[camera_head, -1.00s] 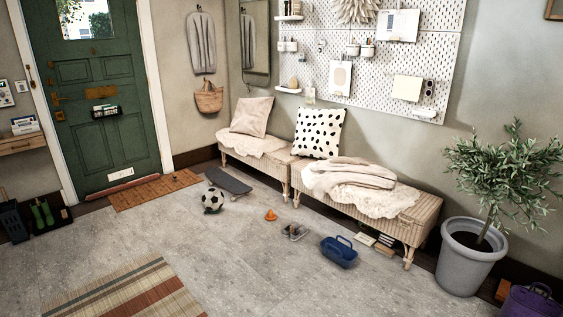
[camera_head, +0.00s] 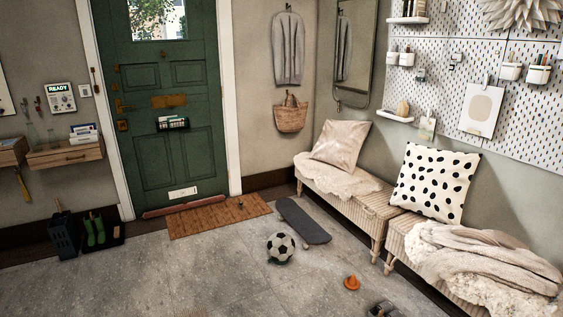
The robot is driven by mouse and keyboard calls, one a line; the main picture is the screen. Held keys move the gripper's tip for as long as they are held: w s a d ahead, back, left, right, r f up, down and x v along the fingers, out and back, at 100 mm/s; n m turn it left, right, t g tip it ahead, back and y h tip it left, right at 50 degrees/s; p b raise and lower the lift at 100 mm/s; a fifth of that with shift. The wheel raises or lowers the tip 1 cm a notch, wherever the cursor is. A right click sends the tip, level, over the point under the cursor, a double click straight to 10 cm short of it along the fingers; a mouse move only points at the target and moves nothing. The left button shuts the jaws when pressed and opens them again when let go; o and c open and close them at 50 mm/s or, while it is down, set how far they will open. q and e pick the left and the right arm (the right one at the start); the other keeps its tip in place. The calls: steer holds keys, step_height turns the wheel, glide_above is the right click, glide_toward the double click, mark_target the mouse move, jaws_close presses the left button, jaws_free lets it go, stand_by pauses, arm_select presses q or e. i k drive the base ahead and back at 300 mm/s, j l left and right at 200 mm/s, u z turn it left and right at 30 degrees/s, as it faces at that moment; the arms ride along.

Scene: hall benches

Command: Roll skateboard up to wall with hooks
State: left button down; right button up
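A dark skateboard (camera_head: 303,221) lies on the grey tiled floor, between the doormat and the left bench. It sits just behind a black-and-white football. The wall with hooks (camera_head: 259,125) is at the back, right of the green door. A grey garment (camera_head: 288,50) and a woven basket bag (camera_head: 291,114) hang there, one above the other. Neither of my grippers shows in the head view.
The football (camera_head: 281,247) and an orange cone (camera_head: 352,282) lie on the floor near the skateboard. The left bench (camera_head: 345,204) stands along the right wall. A brown doormat (camera_head: 219,215) lies before the door. Floor at front left is clear.

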mark_target(308, 229)
steer(key=i+u, duration=0.2)
steer(key=i, duration=0.8)
steer(key=i+u, duration=0.2)
steer(key=i, duration=0.85)
